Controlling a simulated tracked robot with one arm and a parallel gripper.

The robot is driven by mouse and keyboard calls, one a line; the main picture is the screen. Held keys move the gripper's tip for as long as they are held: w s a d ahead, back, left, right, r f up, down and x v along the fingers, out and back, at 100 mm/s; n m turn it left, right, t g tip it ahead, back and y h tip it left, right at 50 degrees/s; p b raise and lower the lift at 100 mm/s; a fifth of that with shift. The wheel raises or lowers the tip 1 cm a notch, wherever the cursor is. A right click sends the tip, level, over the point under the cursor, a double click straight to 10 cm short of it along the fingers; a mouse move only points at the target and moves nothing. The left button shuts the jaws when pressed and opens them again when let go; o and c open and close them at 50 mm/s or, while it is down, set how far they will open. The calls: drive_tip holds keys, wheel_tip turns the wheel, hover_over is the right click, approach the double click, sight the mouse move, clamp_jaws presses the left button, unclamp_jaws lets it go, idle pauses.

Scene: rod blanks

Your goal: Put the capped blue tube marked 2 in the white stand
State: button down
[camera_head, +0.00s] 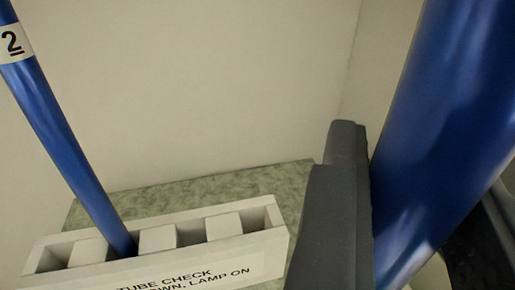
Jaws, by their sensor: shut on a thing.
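A slim blue tube (62,135) with a white label reading an underlined 2 is at the left. Its lower end is in a slot of the white stand (275,247), and it leans to the left in the picture. Its top is out of view, so I cannot see a cap. My gripper (420,165) is at the right, shut on another blue tube (445,110) that looms large and close. That tube's ends are out of view and no mark shows on it. The dark grey left finger lies along its side; the other finger is mostly hidden behind it.
The stand has several slots between white blocks; the others in view look empty. Its front label (190,277) reads "TUBE CHECK" and "LAMP ON", partly cut off. It stands on a mottled green surface (220,190), with plain pale walls (200,80) close behind.

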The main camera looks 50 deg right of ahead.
drive_tip(key=w+d+b, duration=0.2)
drive_tip(key=w+d, duration=0.6)
drive_tip(key=w, duration=0.6)
wheel_tip(320, 180, down, 11)
drive_tip(key=b, duration=0.4)
drive_tip(key=shift+d+f, duration=0.2)
drive_tip(key=shift+d, duration=0.1)
drive_tip(key=shift+f, duration=0.1)
drive_tip(key=c, duration=1.3)
unclamp_jaws()
drive_tip(key=shift+o, duration=0.2)
drive_tip(key=p+v, duration=0.2)
drive_tip(key=v, duration=1)
